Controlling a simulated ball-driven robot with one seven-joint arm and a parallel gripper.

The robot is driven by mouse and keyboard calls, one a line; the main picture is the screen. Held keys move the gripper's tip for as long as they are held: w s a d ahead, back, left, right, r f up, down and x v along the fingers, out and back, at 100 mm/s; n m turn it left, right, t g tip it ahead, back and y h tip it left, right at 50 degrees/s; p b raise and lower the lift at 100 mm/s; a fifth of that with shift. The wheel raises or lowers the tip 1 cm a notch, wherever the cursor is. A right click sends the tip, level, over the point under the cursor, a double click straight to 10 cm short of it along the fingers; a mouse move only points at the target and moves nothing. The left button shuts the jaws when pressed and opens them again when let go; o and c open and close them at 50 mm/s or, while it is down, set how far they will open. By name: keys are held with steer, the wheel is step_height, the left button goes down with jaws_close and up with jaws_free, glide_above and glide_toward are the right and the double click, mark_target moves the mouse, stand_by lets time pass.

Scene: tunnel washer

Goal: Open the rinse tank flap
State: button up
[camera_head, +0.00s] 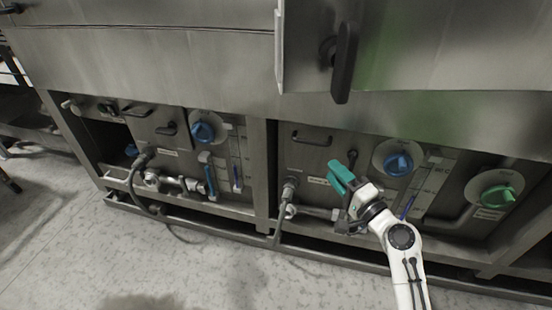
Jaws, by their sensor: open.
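My gripper (341,177), with teal fingers on a white arm, is open in front of the right lower bay. No object shows between its fingers. A grey metal flap with a dark bar handle (311,137) lies to the left of and beyond the gripper, and it looks shut. A similar grey panel (153,130) with handles is in the left bay. The labels are too small to read, so I cannot tell which one is the rinse tank flap. The gripper and arm hide part of the right bay's panel.
Blue knobs (398,164) (202,132) and a green knob (497,196) stick out of the panels. Hoses (279,221) and pipes run low in front. A large steel panel with a black handle (344,62) juts out above. The floor (214,268) in front is clear.

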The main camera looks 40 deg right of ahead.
mark_target(311, 146)
steer(key=w, duration=0.3)
steer(key=w+r, duration=0.1)
steer(key=w, duration=0.3)
steer(key=w+d, duration=0.1)
steer(key=w, duration=0.3)
steer(key=shift+d+r, duration=0.1)
steer(key=shift+r, duration=0.25)
jaws_close()
